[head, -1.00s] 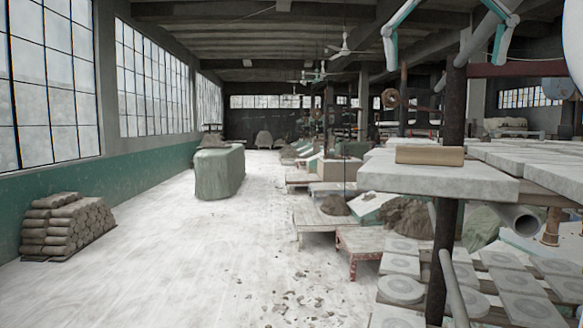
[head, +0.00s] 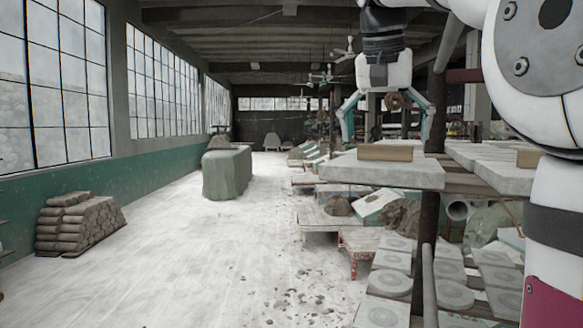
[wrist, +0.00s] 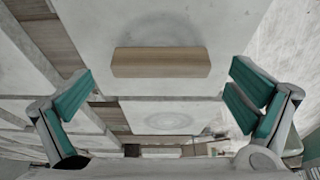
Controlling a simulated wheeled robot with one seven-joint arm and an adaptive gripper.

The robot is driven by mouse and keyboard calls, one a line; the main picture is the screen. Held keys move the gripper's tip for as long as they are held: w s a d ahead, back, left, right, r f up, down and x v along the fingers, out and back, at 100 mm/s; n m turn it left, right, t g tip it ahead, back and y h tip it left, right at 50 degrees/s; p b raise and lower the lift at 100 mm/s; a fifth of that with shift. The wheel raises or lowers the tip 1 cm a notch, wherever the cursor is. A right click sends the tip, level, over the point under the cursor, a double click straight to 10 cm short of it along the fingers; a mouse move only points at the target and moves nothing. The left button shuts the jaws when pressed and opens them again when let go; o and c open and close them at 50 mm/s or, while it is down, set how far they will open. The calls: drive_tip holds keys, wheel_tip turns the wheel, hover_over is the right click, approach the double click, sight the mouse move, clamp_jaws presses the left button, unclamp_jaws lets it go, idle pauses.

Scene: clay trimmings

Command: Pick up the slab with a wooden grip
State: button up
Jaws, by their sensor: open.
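A pale grey slab (head: 345,172) with a wooden grip (head: 385,152) on top lies at the front end of a raised shelf, right of centre in the head view. The grip is a light brown rectangular block. In the wrist view the grip (wrist: 160,62) lies across the slab (wrist: 110,25), over a faint round mark. My gripper (head: 385,133) is open and empty, its teal fingers spread wide. In the wrist view the fingers (wrist: 160,95) stand left and right of the grip, apart from it. The slab's underside is hidden.
More slabs (head: 480,155) lie on the shelf behind and to the right, one with another brown block (head: 530,158). A dark post (head: 425,240) stands under the shelf. Tiles with round marks (head: 390,283) sit below. The floor (head: 180,250) to the left is mostly clear.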

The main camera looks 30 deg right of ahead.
drive_tip(key=shift+x, duration=0.95)
drive_tip(key=shift+w, duration=0.1)
drive_tip(key=shift+c, duration=0.2)
drive_tip(key=shift+r, duration=0.1)
drive_tip(key=c, duration=1.2)
drive_tip(key=shift+o, duration=0.2)
drive_tip(key=shift+r, duration=0.15)
wheel_tip(320, 180, up, 7)
drive_tip(key=shift+r+b, duration=0.2)
drive_tip(key=shift+b, duration=0.1)
wheel_tip(320, 180, up, 2)
drive_tip(key=shift+r+p, duration=0.1)
drive_tip(key=shift+p, duration=0.2)
